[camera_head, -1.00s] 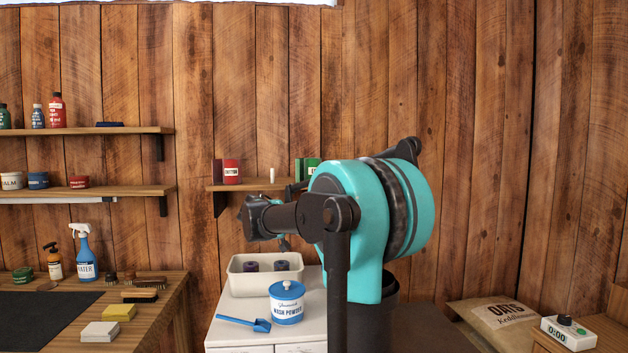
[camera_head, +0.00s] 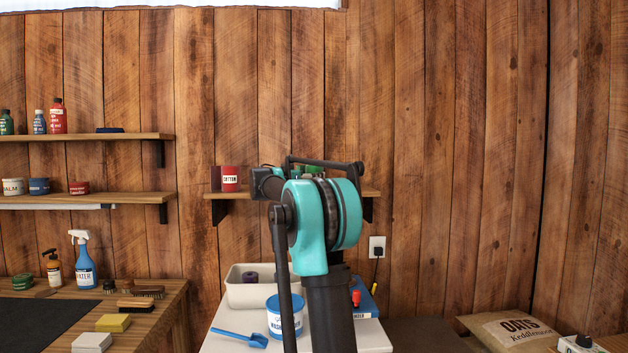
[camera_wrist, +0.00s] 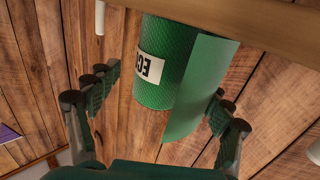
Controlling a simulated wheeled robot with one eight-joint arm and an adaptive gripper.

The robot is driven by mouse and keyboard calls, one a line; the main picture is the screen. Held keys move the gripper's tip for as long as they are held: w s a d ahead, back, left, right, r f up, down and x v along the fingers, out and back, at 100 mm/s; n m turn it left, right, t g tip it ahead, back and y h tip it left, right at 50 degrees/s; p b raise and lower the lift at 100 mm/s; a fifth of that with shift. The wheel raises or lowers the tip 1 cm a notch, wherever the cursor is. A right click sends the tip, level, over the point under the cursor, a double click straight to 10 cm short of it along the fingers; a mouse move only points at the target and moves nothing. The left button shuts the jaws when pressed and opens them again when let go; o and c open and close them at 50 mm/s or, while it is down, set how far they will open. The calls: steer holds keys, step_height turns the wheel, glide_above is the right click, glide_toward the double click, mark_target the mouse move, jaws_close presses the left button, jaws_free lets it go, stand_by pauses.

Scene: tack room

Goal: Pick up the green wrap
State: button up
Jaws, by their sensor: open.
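The green wrap (camera_wrist: 165,75) is a textured green roll with a white label and a loose flap hanging at one side. In the wrist view, which looks upside down, it stands against the wooden shelf (camera_wrist: 220,15). My gripper (camera_wrist: 163,88) is open, with one finger on each side of the roll; I see no clear contact. In the head view, only a bit of green (camera_head: 313,171) shows on the small wall shelf (camera_head: 235,194), as my arm hides most of it. The fingers are hidden there.
A red cotton tin (camera_head: 231,179) stands left on the same shelf. A white upright piece (camera_wrist: 100,17) shows beside the wrap. Below are a white bin (camera_head: 245,293), a blue-lidded tub (camera_head: 281,320) and a blue scoop (camera_head: 240,337). The plank wall is close behind.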

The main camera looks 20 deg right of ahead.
steer(key=shift+r+x, duration=0.2)
steer(key=shift+x, duration=3.25)
steer(key=shift+w+a, duration=0.1)
steer(key=c, duration=1.4)
steer(key=shift+c, duration=0.3)
